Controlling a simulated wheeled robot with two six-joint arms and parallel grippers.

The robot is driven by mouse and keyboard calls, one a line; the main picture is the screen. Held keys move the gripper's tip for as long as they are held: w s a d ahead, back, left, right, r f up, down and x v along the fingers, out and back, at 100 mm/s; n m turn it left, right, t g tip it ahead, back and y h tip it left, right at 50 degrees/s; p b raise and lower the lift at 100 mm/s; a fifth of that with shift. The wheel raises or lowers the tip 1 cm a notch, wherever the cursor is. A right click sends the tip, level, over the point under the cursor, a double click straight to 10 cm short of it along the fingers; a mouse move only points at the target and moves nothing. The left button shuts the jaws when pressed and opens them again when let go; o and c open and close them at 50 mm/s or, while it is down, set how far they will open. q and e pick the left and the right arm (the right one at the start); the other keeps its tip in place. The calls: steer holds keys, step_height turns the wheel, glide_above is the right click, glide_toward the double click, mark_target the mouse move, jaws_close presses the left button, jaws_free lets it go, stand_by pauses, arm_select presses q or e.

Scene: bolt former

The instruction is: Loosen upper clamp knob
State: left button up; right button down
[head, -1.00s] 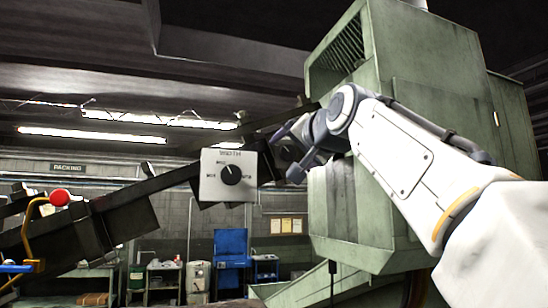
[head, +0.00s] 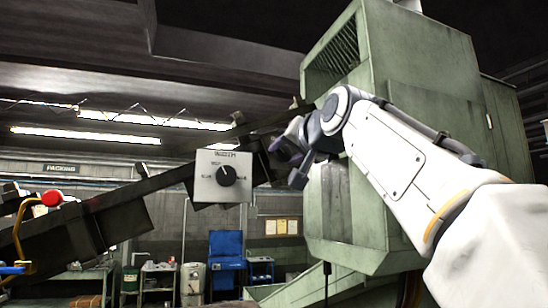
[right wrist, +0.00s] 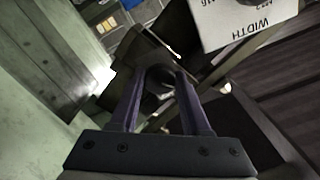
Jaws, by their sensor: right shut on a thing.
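My right gripper (head: 283,150) reaches in from the right to the upper end of the dark sloping rail, beside the green machine housing. In the right wrist view its two purple-grey fingers (right wrist: 164,80) are closed on a dark, rounded knob (right wrist: 160,78), which I take to be the upper clamp knob. The knob is in shadow and mostly covered by the fingers, so its angle cannot be read. In the head view the gripper hides it. My left gripper is not in view.
A white WIDTH panel with a black dial (head: 227,176) hangs just left of my right gripper. The green housing (head: 405,120) stands close on the right. The dark rail (head: 110,218) slopes down left, near a red ball (head: 52,198) on a yellow bracket.

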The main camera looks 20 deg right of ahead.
steer(key=m, duration=0.2)
steer(key=shift+r+m, duration=0.1)
steer(key=shift+m, duration=0.3)
steer(key=m, duration=0.8)
steer(key=shift+c, duration=1.2)
jaws_free()
steer(key=s+b, duration=0.1)
steer(key=s, duration=0.7)
steer(key=shift+b, duration=0.35)
